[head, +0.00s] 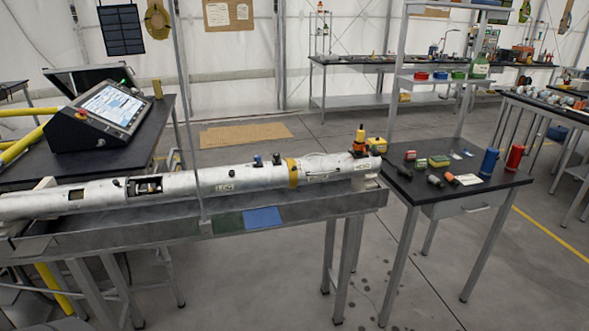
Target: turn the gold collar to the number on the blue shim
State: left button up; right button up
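A gold collar (292,172) is a narrow band around a long silver tube (225,179), near its right part. I cannot read any number on the collar. A flat blue rectangle (263,217) shows on the front of the trough under the tube, beside a dark green one (228,223). I cannot tell whether it is the blue shim, and no number on it is legible. Small pale blue pieces (457,156) lie on the right table. Neither of my grippers is in view.
The tube lies on a long grey bench (340,200). A dark table (395,181) with small parts, a blue cylinder (490,161) and a red one (515,156) stands to its right. A console (105,110) stands at the left. A thin upright post (186,100) crosses before the tube.

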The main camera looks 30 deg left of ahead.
aim_at(291, 163)
jog(key=i+l+u, duration=0.25)
jog(key=i+l, duration=0.65)
jog(key=i, duration=0.5)
jog(key=i+l+u, duration=0.3)
jog(key=i+l, duration=0.9)
jog(key=i, duration=0.15)
jog(key=u, duration=2.4)
